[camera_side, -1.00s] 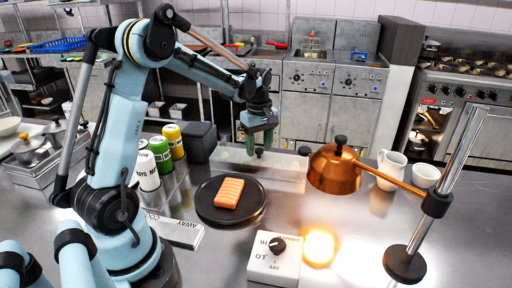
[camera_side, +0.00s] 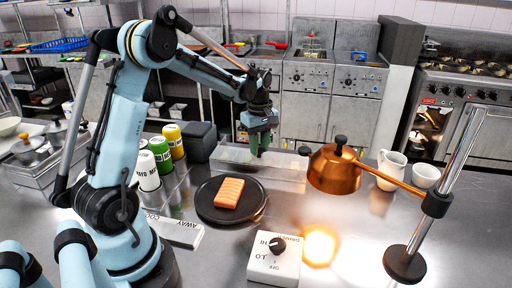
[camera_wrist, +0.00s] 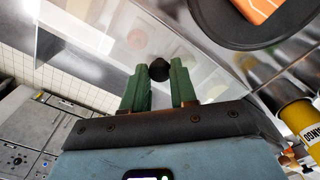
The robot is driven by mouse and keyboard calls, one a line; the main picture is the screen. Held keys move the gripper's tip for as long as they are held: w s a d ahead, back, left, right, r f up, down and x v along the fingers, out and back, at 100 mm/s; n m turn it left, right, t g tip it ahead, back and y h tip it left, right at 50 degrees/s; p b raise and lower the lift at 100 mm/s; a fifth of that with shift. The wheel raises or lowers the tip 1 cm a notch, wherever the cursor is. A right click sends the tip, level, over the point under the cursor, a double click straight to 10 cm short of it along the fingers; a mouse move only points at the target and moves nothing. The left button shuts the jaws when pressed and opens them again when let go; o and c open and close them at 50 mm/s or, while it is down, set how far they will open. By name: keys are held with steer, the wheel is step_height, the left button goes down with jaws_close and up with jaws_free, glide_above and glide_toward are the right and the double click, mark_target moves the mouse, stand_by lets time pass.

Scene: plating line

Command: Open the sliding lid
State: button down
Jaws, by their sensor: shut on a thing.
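A long clear container (camera_side: 285,172) with a see-through lid stands on the steel counter behind the black plate. The lid shows in the wrist view (camera_wrist: 105,62) as a clear sheet with a round black knob (camera_wrist: 159,68). My gripper (camera_side: 260,152) is low over the container, pointing down. In the wrist view its green fingers (camera_wrist: 160,84) sit on either side of the knob and are shut on it. In the side view the fingers hide the knob. The container's contents are blurred through the clear walls.
A black plate (camera_side: 208,214) with a salmon piece (camera_side: 229,192) lies in front. Bottles (camera_side: 160,153) and a dark grey block (camera_side: 199,141) stand left.

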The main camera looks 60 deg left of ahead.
steer(key=w+a, duration=0.5)
steer(key=shift+d, duration=0.1)
steer(key=c, duration=0.9)
jaws_free()
steer(key=shift+s, duration=0.1)
steer(key=shift+r, duration=0.1)
step_height(320, 180, up, 12)
